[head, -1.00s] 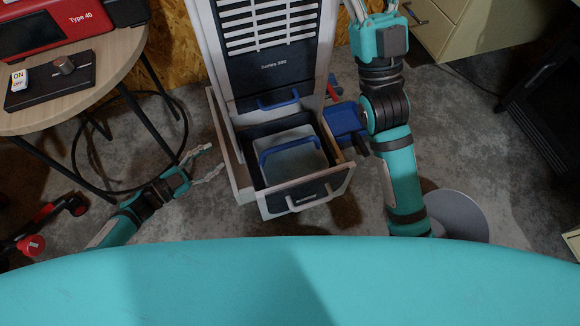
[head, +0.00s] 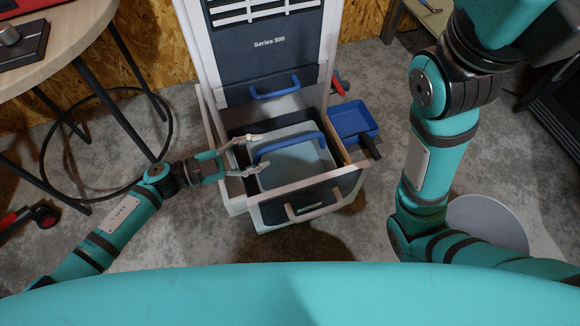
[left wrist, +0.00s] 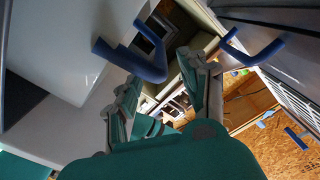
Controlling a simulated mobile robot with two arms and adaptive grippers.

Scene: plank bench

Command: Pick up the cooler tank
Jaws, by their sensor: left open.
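The cooler tank (head: 300,165) is a pale grey box with a blue arched handle (head: 287,146), sitting in the pulled-out lower drawer (head: 325,192) of the white and dark cooler. My left gripper (head: 258,153) is open, at the left side of the tank, its fingertips over the tank's left edge and just left of the handle. I cannot tell whether they touch it.
A second blue handle (head: 274,88) is on the cooler front above the drawer. A blue tray (head: 353,121) is right of the drawer. A round wooden table (head: 75,32) stands at the upper left. Grey floor (head: 195,225) is clear left of the cooler.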

